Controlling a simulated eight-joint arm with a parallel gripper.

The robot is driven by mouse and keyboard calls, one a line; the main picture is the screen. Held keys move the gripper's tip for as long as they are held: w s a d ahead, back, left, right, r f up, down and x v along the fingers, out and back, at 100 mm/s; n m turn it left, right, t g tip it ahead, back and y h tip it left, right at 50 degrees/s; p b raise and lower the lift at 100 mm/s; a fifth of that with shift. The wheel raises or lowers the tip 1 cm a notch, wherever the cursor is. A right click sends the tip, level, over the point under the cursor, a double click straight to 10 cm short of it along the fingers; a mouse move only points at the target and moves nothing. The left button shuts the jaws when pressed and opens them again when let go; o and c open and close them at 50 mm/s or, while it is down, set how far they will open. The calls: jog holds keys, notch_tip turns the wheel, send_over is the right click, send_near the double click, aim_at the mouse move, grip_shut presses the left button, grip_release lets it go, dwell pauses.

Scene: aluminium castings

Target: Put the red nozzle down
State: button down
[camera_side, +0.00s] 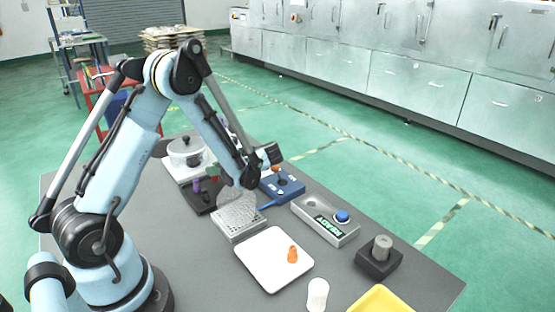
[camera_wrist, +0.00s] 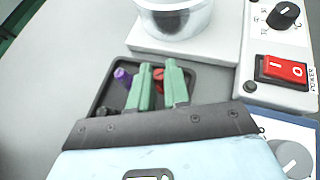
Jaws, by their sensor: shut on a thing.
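The red nozzle (camera_wrist: 158,75) shows between the two green fingers of my gripper (camera_wrist: 160,80) in the wrist view. The gripper is shut on it, and the fingers cover part of it. It is over or in a black tray (camera_wrist: 200,75); I cannot tell whether it touches the tray floor. A purple nozzle (camera_wrist: 122,77) stands in that tray just left of the fingers. In the side view, my gripper (camera_side: 213,172) is low at the black tray (camera_side: 209,208), close to the purple nozzle (camera_side: 197,187).
A metal pot (camera_side: 186,152) on a white base stands behind the tray. A perforated grey block (camera_side: 238,220) and a blue box (camera_side: 290,190) are near. A white plate (camera_side: 262,275) holds an orange nozzle (camera_side: 292,255). A red switch (camera_wrist: 281,70) lies right in the wrist view.

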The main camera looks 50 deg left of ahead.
jog(key=shift+f, duration=0.5)
jog(key=shift+f, duration=0.15)
jog(key=c, duration=1.1)
grip_release()
